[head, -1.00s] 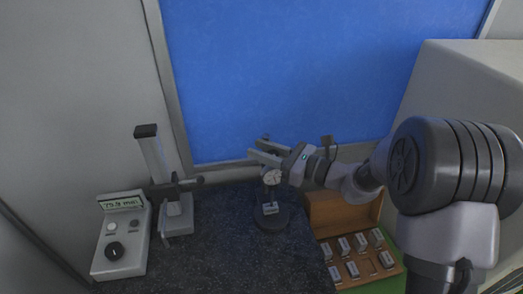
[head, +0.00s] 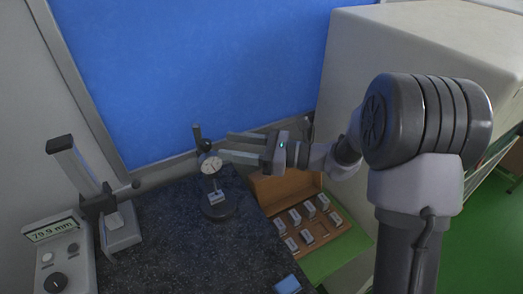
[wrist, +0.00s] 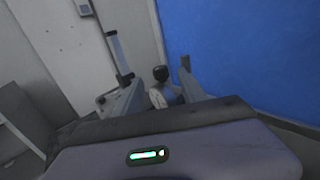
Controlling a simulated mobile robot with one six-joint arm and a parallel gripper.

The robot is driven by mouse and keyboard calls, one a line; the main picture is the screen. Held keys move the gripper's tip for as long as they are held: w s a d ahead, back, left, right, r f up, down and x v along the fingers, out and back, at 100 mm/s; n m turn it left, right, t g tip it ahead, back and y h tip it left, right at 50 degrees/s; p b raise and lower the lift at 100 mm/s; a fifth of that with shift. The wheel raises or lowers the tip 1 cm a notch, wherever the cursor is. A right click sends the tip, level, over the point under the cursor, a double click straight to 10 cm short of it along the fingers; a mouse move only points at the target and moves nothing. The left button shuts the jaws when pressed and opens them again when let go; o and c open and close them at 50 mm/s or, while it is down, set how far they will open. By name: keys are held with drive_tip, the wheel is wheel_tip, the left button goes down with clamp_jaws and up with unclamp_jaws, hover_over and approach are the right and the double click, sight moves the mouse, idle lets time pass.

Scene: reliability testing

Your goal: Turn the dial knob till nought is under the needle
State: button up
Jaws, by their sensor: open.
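The dial gauge (head: 210,164) has a small round white face and stands upright on a dark stand with a round base (head: 218,207). Its needle and numerals are too small to read. My gripper (head: 226,147) is open, with its fingers pointing left, at the upper right of the dial face in the head view. The lower fingertip looks close to the dial; I cannot tell if it touches. In the wrist view, a dark rounded part (wrist: 160,73) shows between the two fingers; I cannot tell whether it is the dial knob.
A grey box with a display (head: 55,262) and a black knob stands at the left, beside a column instrument (head: 90,195). An open wooden case (head: 272,211) with several small blocks lies right of the gauge. A blue panel (head: 200,70) is behind. The dark tabletop (head: 180,250) is clear in front.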

drive_tip(key=v, duration=0.7)
